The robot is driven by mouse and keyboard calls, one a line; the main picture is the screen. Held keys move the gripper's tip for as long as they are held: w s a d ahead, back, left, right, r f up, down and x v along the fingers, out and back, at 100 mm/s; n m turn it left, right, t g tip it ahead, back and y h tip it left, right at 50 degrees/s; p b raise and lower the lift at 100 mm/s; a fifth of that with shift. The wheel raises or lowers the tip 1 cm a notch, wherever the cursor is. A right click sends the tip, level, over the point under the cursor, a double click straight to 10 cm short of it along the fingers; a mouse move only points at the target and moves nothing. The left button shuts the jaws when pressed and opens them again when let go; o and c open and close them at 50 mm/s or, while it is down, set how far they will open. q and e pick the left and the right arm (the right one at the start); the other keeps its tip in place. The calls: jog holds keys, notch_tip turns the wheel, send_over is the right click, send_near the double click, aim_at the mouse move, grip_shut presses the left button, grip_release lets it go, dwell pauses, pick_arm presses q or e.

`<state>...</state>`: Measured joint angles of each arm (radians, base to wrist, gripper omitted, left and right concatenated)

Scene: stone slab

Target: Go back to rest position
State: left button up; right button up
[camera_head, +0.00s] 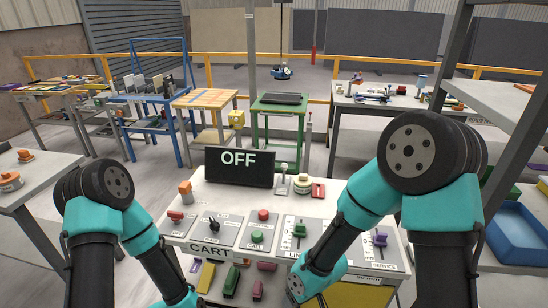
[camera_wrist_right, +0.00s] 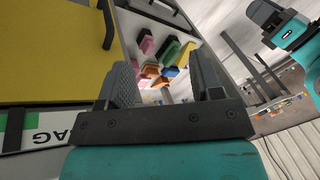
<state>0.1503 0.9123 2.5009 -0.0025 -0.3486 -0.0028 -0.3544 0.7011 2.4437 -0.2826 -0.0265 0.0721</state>
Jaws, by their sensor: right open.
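My right gripper (camera_wrist_right: 162,65) is open in the right wrist view. Its two dark fingers stand well apart with nothing between them. Beyond them, lower down, is a pale shelf with several coloured blocks. In the head view my right arm bends down over the front right of the cart (camera_head: 209,251), and its gripper is out of the picture. My left arm comes in at the left and runs down past the bottom edge, so the left gripper is not seen. A teal and black arm part of mine shows at the top right of the right wrist view.
The cart top carries a black display (camera_head: 239,167) reading OFF, a red button (camera_head: 263,215), a green button (camera_head: 257,236) and an orange block (camera_head: 185,190). A yellow panel (camera_wrist_right: 55,50) lies close left of my right gripper. A blue tray (camera_head: 525,232) sits at right.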

jog(key=s+d+f+m, duration=0.3)
jog(key=d+f+m, duration=0.1)
jog(key=d+f, duration=0.3)
jog(key=s+d+f+m, duration=0.3)
jog(key=d+f, duration=0.3)
jog(key=d, duration=0.2)
jog(key=shift+d+f+m+t, duration=0.3)
jog(key=shift+d+f+m, duration=0.1)
jog(key=shift+m, duration=0.2)
